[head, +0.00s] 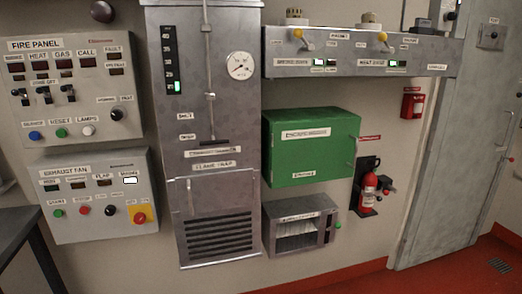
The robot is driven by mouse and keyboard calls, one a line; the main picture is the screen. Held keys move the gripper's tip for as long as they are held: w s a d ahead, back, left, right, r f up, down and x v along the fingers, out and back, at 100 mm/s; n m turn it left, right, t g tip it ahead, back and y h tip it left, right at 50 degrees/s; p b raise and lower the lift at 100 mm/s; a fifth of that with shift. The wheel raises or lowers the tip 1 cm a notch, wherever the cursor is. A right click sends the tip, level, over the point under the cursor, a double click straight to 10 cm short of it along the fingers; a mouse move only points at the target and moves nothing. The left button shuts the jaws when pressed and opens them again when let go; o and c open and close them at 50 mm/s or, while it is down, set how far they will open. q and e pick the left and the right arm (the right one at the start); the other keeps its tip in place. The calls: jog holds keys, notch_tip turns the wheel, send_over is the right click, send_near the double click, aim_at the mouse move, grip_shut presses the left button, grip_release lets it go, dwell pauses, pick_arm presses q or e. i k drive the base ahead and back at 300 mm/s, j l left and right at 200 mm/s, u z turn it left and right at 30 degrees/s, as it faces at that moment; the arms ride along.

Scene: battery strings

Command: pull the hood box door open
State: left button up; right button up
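A green box (335,150) hangs on the wall right of centre and looks like the hood box, though its label is too small to read surely. Its front appears shut, with a white label on the upper part and a smaller one low down. A small catch or handle seems to show at its right edge. Neither of my grippers is in view.
A grey box with a clear front (301,243) sits below the green box, and a grey panel (440,58) runs above it. A tall grey cabinet (213,110) stands to its left. A red extinguisher (368,193) hangs to its right, near a grey door (447,190).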

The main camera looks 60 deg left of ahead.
aim_at(313, 151)
jog(key=u, duration=1.4)
